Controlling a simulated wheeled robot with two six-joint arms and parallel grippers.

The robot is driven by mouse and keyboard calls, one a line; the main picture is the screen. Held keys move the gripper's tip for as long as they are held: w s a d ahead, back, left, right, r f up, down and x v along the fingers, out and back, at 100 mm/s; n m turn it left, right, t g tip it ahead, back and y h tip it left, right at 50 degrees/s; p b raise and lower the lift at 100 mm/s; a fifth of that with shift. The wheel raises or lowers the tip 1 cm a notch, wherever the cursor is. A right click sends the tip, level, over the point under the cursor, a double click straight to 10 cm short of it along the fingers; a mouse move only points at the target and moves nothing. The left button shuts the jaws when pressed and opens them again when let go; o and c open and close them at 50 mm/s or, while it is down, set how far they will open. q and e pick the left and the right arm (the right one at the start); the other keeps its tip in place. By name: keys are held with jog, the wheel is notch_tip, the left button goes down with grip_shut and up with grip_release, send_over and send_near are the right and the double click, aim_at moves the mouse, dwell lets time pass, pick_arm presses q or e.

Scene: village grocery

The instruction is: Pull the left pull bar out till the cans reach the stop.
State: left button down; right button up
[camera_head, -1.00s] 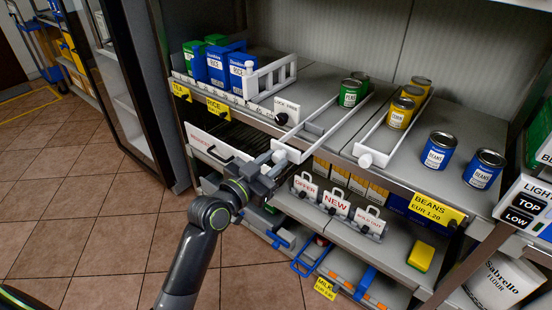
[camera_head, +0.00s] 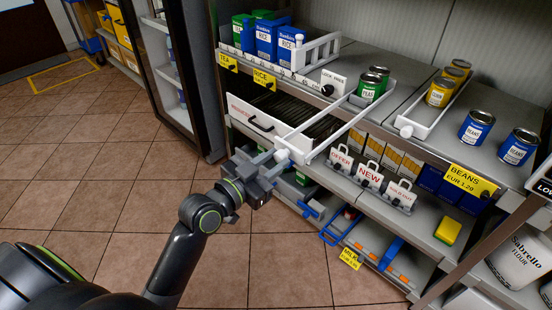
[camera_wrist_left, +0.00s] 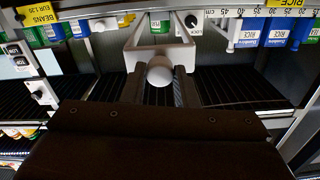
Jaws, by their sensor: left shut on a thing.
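The left pull bar (camera_head: 340,138) is a white frame with two long rails and a round white knob (camera_head: 282,156). It sticks far out over the shelf's front edge. My left gripper (camera_head: 268,165) is shut on the knob, which also shows between its fingers (camera_wrist_left: 160,90) in the left wrist view. Two green peas cans (camera_head: 369,89) stand upright between the rails, near the front edge of the top shelf. I cannot tell whether they touch a stop. A green can (camera_wrist_left: 160,23) shows behind the bar in the left wrist view. My right gripper is not in view.
Another white pull bar (camera_head: 411,128) holds yellow cans on the right. Blue beans cans (camera_head: 476,127) stand beyond it. Rice boxes (camera_head: 290,46) stand behind a white rack (camera_head: 322,52) at left. Signs (camera_head: 369,178) stand on the shelf below. The floor (camera_head: 110,150) at left is clear.

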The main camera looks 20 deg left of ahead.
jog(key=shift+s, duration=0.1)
pick_arm(q)
jog(key=c, duration=1.1)
grip_release()
jog(key=v, duration=1.7)
jog(key=shift+s+a, duration=0.1)
jog(key=shift+s, duration=0.1)
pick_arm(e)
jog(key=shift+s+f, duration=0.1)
